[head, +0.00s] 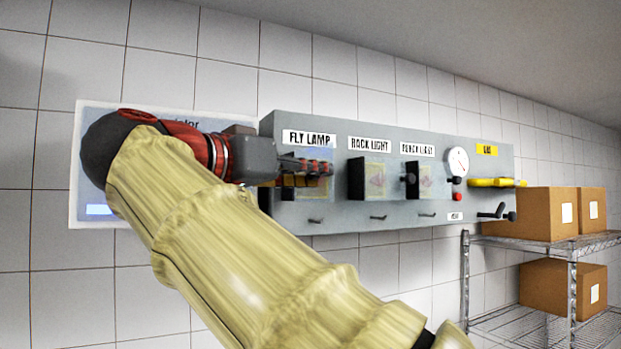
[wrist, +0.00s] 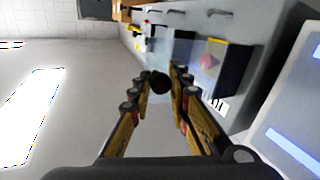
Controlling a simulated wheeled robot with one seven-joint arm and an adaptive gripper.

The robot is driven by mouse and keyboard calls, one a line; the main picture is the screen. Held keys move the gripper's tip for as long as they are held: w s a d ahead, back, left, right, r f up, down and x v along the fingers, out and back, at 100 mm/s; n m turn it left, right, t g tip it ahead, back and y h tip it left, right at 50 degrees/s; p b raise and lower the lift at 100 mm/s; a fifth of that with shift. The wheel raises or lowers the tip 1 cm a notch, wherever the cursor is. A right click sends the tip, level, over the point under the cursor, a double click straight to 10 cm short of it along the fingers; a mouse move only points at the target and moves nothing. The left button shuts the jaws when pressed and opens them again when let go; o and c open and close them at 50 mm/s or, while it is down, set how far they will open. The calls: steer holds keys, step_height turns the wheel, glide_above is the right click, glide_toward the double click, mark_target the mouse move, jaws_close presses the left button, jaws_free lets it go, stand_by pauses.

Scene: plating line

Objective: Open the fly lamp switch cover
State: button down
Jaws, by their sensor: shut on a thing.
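The fly lamp switch cover (head: 326,163) is a see-through panel under the FLY LAMP label (head: 309,138), at the left of a grey wall panel; my gripper hides much of it in the head view. In the wrist view its face (wrist: 208,62) shows a red mark and a yellow edge on a dark box. My gripper (head: 325,168) reaches in from the left in front of it. In the wrist view my fingertips (wrist: 160,84) close on a dark round knob (wrist: 160,83). I cannot tell how far the cover is swung.
To the right are the rack light cover (head: 376,180) and another covered switch (head: 424,180), then a gauge (head: 458,161) and a yellow gas handle (head: 492,183). Small hooks line the panel's lower edge. A wire rack (head: 535,240) with boxes stands at right. A white poster (head: 87,170) is behind my wrist.

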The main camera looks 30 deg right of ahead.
steer(key=shift+w+a+r, duration=0.15)
steer(key=shift+a, duration=0.25)
steer(key=c, duration=2.1)
jaws_free()
steer(key=shift+o, duration=1.1)
steer(key=shift+w+a, duration=0.15)
steer(key=shift+w, duration=0.05)
steer(key=shift+o, duration=1.1)
steer(key=shift+s, duration=0.1)
